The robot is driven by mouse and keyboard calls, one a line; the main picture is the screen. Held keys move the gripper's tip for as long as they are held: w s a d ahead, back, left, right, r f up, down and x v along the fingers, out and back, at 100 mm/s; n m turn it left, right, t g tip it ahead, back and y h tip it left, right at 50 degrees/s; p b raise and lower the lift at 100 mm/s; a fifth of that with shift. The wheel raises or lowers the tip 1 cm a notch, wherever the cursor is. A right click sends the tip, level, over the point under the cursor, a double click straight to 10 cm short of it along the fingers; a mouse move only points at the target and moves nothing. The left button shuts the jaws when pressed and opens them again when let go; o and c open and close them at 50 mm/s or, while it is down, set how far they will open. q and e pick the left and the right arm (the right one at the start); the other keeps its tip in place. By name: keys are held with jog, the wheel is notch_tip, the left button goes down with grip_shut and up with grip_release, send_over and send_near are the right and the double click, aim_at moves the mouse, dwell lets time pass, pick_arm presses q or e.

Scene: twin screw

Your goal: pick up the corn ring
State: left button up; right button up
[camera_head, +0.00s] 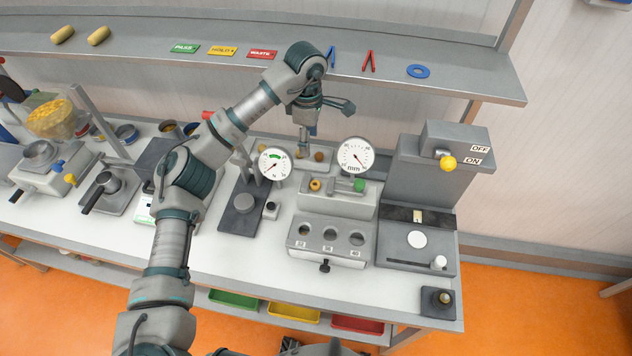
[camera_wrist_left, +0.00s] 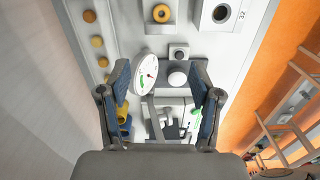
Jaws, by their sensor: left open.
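The corn ring (camera_head: 316,185) is a small yellow-orange ring with a dark hole. It sits on the left part of the grey gauge block with the mm dial. In the left wrist view, a yellow ring (camera_wrist_left: 161,13) shows at the top edge, beyond the fingertips. My left gripper (camera_head: 318,122) is above the back of the bench, behind and above the ring and apart from it. In the left wrist view its two blue-padded fingers (camera_wrist_left: 160,85) are spread wide with nothing held between them.
Two upright dials, the N dial (camera_head: 275,164) and the mm dial (camera_head: 355,156), stand close to the ring. Several round brown pieces (camera_wrist_left: 97,41) lie in a row along the back. A three-hole block (camera_head: 330,242) stands in front. A shelf (camera_head: 440,75) overhangs the back.

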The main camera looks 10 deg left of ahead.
pick_arm(q)
jog(key=p, duration=0.1)
send_over(315, 183)
jog(key=a, duration=0.1)
notch_tip(315, 183, down, 12)
jog(key=shift+s+a+r, duration=0.1)
jog(key=shift+a, duration=0.05)
jog(key=f, duration=0.2)
jog(key=d+f+p, duration=0.1)
jog(key=f, duration=0.1)
jog(key=shift+d+f, duration=0.1)
jog(key=shift+f, duration=0.1)
jog(key=shift+f+p, duration=0.3)
jog(key=shift+f, duration=0.15)
jog(key=c, duration=0.8)
